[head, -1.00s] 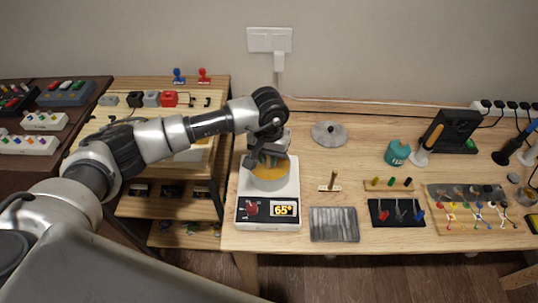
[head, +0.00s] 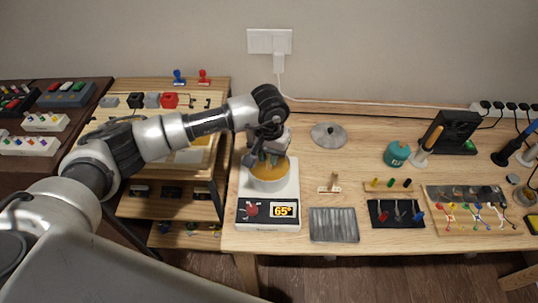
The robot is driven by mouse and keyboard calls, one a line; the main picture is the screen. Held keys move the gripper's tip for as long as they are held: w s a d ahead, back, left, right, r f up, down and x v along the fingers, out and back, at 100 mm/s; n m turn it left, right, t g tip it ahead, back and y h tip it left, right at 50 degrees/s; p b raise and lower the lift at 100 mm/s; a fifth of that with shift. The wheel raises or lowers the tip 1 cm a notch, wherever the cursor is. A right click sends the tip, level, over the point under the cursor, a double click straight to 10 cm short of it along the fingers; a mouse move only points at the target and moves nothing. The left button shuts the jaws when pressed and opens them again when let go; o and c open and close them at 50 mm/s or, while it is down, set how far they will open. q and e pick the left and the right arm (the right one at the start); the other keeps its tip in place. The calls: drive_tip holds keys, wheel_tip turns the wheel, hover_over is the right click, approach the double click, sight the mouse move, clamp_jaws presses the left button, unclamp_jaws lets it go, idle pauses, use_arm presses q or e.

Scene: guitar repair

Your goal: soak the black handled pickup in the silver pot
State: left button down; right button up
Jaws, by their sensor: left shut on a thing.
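The silver pot (head: 269,181) stands on a white hot plate (head: 268,212) whose display reads 65°. Amber liquid fills the pot. My left gripper (head: 264,161) is over the pot's back left part, pointing down, with its fingertips close to the liquid. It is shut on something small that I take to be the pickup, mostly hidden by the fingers. I cannot tell its handle colour or whether it touches the liquid. On the shelf rack at the left are a black block (head: 135,100), a grey block (head: 152,100) and a red block (head: 169,100). My right gripper is not in view.
A round grey lid (head: 328,134) lies behind and right of the pot. A small wooden piece (head: 329,183), a ridged grey tray (head: 334,225), a teal jar (head: 397,153) and a black tool mat (head: 397,213) are farther right. Bare tabletop lies between them.

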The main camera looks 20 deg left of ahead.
use_arm(q)
drive_tip(key=shift+r+p, duration=0.8)
drive_tip(key=shift+r, duration=1.75)
drive_tip(key=shift+r, duration=0.1)
idle(0.8)
drive_tip(key=shift+r+p, duration=0.55)
drive_tip(key=shift+r, duration=1.35)
